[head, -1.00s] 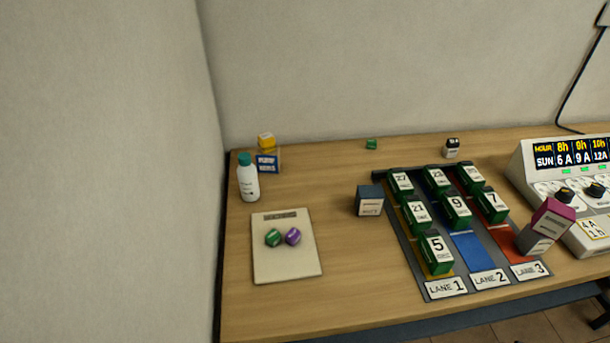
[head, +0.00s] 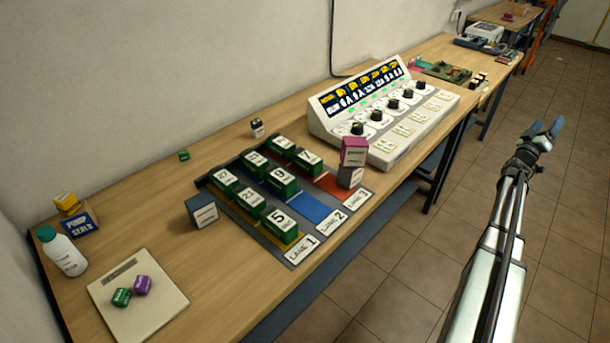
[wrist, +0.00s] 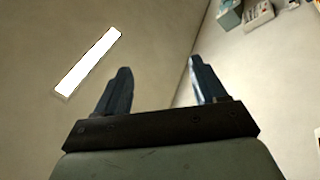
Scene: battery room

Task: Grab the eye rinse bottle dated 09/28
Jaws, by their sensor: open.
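One white bottle with a teal cap (head: 66,253) stands at the left end of the near bench in the head view. Its label is too small to read, so I cannot tell whether it is an eye rinse bottle or what date it bears. My gripper (head: 546,132) is at the right in the head view, over the floor and well apart from the bench. In the wrist view my gripper (wrist: 160,85) has its two fingers apart, with nothing between them.
The bench (head: 130,215) also holds a pale board (head: 155,310) with green and purple pieces, a dark box (head: 201,211), a lane mat (head: 300,255) with several green blocks, and a control console (head: 385,110). More benches stand farther back. Tiled floor (head: 400,260) is open at right.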

